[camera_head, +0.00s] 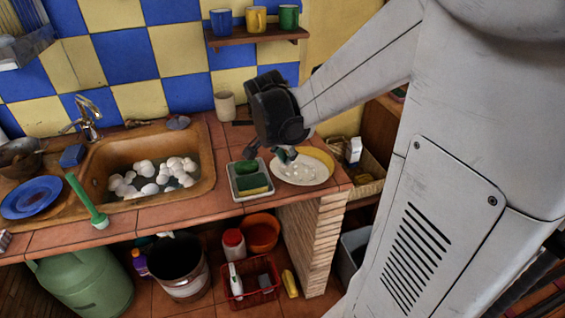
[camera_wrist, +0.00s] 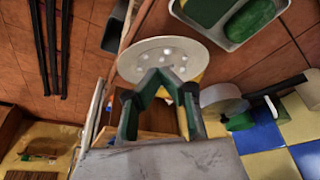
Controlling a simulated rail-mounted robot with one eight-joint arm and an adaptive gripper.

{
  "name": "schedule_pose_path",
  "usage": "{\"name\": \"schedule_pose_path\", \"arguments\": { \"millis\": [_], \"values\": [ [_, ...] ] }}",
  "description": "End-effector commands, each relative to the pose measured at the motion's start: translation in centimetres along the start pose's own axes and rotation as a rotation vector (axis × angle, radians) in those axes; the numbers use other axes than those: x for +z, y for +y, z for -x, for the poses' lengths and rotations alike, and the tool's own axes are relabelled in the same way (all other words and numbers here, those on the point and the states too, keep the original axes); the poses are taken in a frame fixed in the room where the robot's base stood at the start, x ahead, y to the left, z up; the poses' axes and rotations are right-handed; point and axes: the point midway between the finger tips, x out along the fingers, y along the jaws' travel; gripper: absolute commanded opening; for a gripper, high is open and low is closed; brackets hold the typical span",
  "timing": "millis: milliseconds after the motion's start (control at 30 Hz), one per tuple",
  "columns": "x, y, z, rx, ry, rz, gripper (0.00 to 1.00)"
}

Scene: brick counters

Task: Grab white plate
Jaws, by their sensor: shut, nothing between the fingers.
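The white plate (camera_head: 290,178) lies at the right end of the tiled counter, with pale round spots at its middle and a yellowish area behind its rim. It also shows in the wrist view (camera_wrist: 133,66), just past the fingertips. My gripper (camera_head: 287,157) is over the plate's back part in the head view and hides some of it. In the wrist view, the green-padded fingers of my gripper (camera_wrist: 163,74) converge at the tips, with nothing held between them. I cannot tell whether the fingertips touch the plate.
A tray (camera_head: 239,194) with green sponges stands just left of the plate. The sink (camera_head: 200,150) with white round objects is farther left. A cream mug (camera_head: 225,106) stands near the wall. The counter's right edge is close to the plate, with a basket (camera_head: 362,188) beyond.

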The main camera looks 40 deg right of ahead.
Motion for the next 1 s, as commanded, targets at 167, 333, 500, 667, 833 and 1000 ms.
{"name": "schedule_pose_path", "arguments": {
  "millis": [167,333,500,667,833,1000],
  "values": [
    [0.1,0.1,2.0,0.0,0.0,0.001,0.0],
    [0.2,0.1,2.8,0.0,0.0,0.002,0.13],
    [0.2,0.2,2.9,0.0,0.0,0.002,0.28],
    [0.2,0.2,2.9,0.0,0.0,0.002,0.28],
    [0.1,0.3,2.8,-0.001,-0.003,-0.001,0.28],
    [-0.6,1.6,1.2,-0.016,-0.056,-0.035,0.28]
  ]
}}
